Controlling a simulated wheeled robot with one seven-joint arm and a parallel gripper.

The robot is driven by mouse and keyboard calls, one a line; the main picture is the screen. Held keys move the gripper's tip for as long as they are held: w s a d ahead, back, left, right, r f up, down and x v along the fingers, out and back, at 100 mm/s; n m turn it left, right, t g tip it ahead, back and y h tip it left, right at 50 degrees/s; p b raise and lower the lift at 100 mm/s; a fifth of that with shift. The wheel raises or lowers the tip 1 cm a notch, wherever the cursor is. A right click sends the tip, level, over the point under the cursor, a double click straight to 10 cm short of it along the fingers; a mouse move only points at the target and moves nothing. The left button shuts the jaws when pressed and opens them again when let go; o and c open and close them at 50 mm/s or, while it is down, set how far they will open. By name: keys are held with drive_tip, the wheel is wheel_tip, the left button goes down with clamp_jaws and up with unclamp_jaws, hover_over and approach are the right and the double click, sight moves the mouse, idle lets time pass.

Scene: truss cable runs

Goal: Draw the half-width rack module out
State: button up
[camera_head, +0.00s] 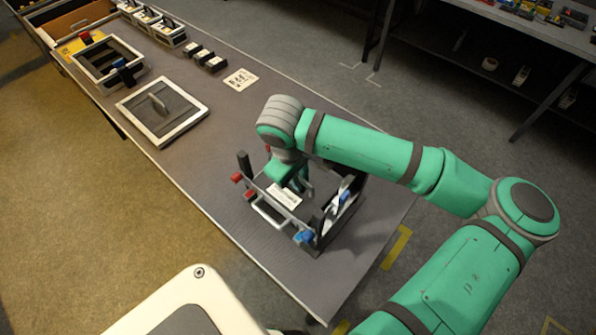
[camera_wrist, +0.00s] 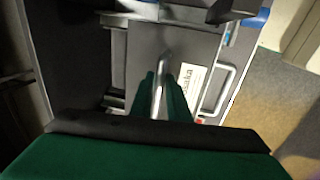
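The rack (camera_head: 322,231) is a dark open frame with red and blue end pieces, standing near the front end of the long table. The module (camera_wrist: 140,52) shows in the wrist view as a grey panel with a metal bar handle (camera_wrist: 165,60) and a white printed label (camera_wrist: 190,83). In the head view the label (camera_head: 284,195) lies just below my gripper (camera_head: 290,182), which hides much of the panel. In the wrist view my green fingers (camera_wrist: 161,88) stand close together on both sides of the handle and look shut on it. How far the module sits in the rack is unclear.
A second bar handle (camera_wrist: 217,91) is at the panel's right. Farther along the table (camera_head: 215,165) are a framed grey panel (camera_head: 163,110), a black-and-white open frame (camera_head: 107,62), a printed card (camera_head: 240,79) and small dark blocks (camera_head: 204,57). The table between is clear.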

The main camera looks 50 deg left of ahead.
drive_tip(key=shift+f, duration=0.3)
drive_tip(key=shift+w, duration=0.1)
drive_tip(key=shift+c, duration=0.2)
clamp_jaws()
idle(1.1)
